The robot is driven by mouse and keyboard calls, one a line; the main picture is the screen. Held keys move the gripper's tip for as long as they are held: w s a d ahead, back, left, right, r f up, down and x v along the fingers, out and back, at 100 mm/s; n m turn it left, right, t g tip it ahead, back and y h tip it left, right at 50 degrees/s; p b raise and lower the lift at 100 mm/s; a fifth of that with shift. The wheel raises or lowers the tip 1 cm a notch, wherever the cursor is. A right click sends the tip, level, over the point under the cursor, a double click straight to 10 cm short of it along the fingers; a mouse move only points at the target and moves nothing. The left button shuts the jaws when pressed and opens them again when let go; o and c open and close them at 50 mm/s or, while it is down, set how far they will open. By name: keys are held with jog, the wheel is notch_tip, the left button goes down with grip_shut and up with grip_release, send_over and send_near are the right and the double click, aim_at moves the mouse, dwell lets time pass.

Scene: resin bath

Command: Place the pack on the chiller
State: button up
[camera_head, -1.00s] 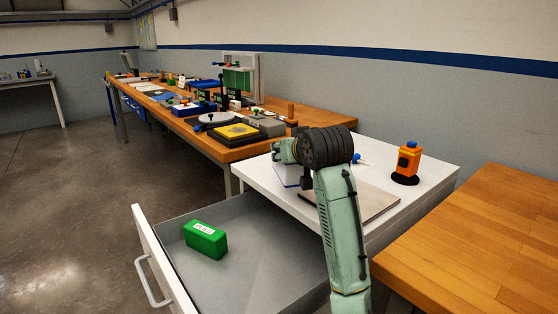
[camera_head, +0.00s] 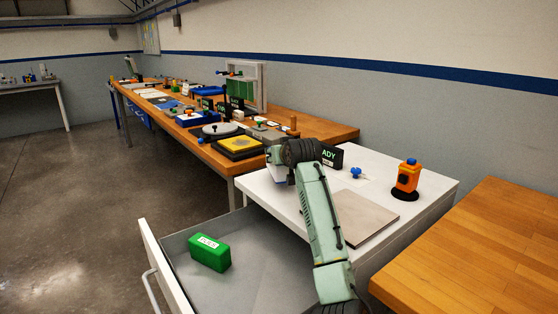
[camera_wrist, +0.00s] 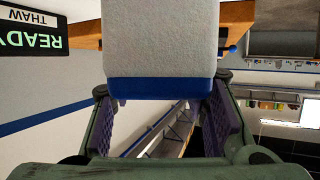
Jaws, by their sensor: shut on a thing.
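My gripper (camera_wrist: 160,115) is shut on a pale grey pack (camera_wrist: 160,40) with a blue end band (camera_wrist: 160,88). The pack fills the upper middle of the wrist view, between the two purple-padded fingers. In the head view my gripper (camera_head: 272,158) is at the far left corner of the white cabinet top, and the pack is mostly hidden by my arm. No label names the chiller. A flat grey plate (camera_head: 372,215) lies on the cabinet top, and several devices stand on the long bench beyond.
The white cabinet's drawer (camera_head: 185,290) is open, with a green box (camera_head: 209,252) inside. A black READY sign (camera_head: 332,156), a blue knob (camera_head: 356,173) and an orange device (camera_head: 407,177) stand on the cabinet. The wooden bench (camera_head: 335,132) holds a yellow-topped unit (camera_head: 240,144) and other items.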

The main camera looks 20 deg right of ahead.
jog(key=shift+f, duration=1.25)
jog(key=shift+f, duration=0.2)
jog(key=o, duration=1.3)
jog(key=shift+o, duration=0.2)
jog(key=shift+r, duration=0.25)
jog(key=b+v, duration=0.2)
jog(key=v, duration=1)
jog(key=shift+d, duration=0.15)
